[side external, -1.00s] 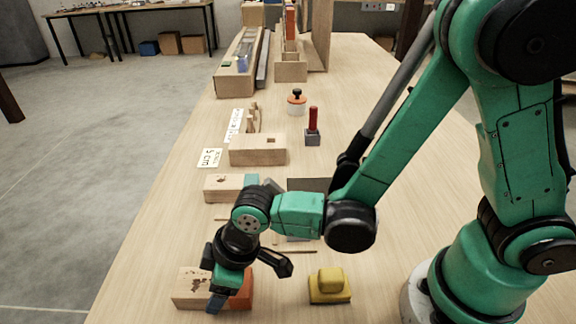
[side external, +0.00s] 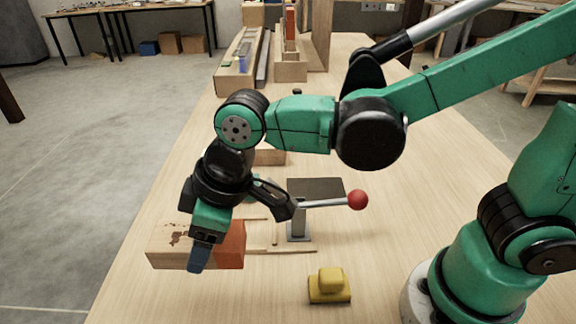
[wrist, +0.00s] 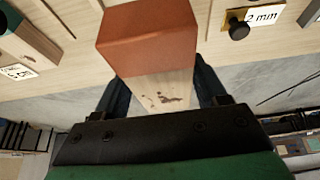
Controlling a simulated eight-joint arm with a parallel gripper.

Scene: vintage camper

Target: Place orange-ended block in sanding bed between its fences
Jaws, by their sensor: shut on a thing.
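The orange-ended block (side external: 190,245) is pale wood with dark stains and an orange right end. My gripper (side external: 201,258) is shut across it and holds it above the bench. In the wrist view the block's orange end (wrist: 148,38) faces up the picture, between the fingers of my gripper (wrist: 160,90). A fixture with a dark grey plate (side external: 316,186), a grey post and a red-ball lever (side external: 357,200) stands to the right of the block. Thin wooden strips (side external: 292,251) lie beside it. They may belong to the sanding bed; the arm and block partly hide this area.
A teal-ended block (wrist: 25,45) and a black knob by a "2 mm" label (wrist: 262,17) show in the wrist view. Long wooden trays (side external: 240,65) stand at the back. The bench's right middle is clear.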

